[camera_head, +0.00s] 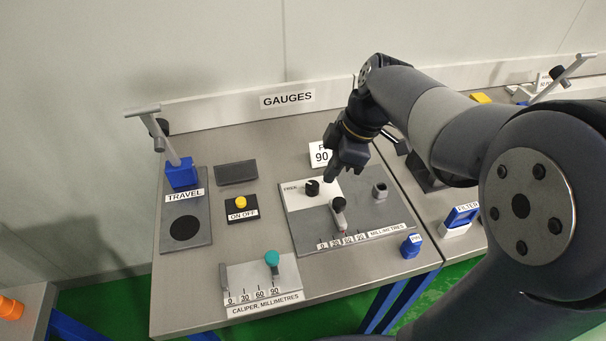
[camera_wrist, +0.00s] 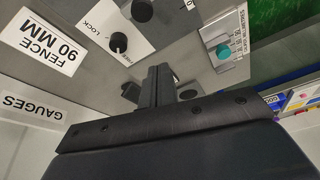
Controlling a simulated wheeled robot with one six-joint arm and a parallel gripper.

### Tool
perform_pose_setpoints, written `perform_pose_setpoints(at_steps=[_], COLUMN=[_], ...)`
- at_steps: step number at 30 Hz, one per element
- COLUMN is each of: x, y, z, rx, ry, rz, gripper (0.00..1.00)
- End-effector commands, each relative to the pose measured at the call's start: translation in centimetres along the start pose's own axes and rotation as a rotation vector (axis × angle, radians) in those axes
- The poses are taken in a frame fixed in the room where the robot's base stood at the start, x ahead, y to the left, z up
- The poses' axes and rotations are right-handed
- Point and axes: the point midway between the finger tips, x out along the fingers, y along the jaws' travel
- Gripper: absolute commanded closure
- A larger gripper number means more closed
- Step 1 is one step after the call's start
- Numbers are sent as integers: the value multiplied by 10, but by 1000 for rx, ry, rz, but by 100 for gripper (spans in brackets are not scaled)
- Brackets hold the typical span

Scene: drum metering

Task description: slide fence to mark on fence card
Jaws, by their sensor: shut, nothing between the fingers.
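The fence card (camera_wrist: 48,55) reads FENCE 90 MM in the wrist view; in the head view (camera_head: 320,156) my gripper partly covers it. The fence slide with its grey, dark-topped handle (camera_head: 339,214) stands on the gauge plate, above a scale marked 0, 30, 60, 90. Its exact reading is too small to tell. A black knob (camera_head: 312,187) with FREE and LOCK labels sits beside it, also in the wrist view (camera_wrist: 118,42); its setting is unclear. My gripper (camera_head: 331,178) is shut and empty, above the plate near the knob and behind the fence handle.
The caliper (camera_head: 262,285) with a teal knob (camera_head: 272,258) is at the table's front. The blue PIN (camera_head: 411,246) stands at the front right, a grey socket block (camera_head: 380,190) right of the fence. The ON OFF button (camera_head: 241,203) and TRAVEL lever (camera_head: 181,172) are left.

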Motion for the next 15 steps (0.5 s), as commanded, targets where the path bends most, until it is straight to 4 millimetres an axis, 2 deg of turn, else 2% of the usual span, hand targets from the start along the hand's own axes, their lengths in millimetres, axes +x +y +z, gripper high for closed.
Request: perform_pose_setpoints(at_steps=[5, 8, 15], x=[8, 20, 71], y=[3, 2, 1], z=[-2, -2, -2], rx=[-30, -28, -27], ry=[6, 6, 4], rz=[-8, -10, -12], gripper=[100, 100, 100])
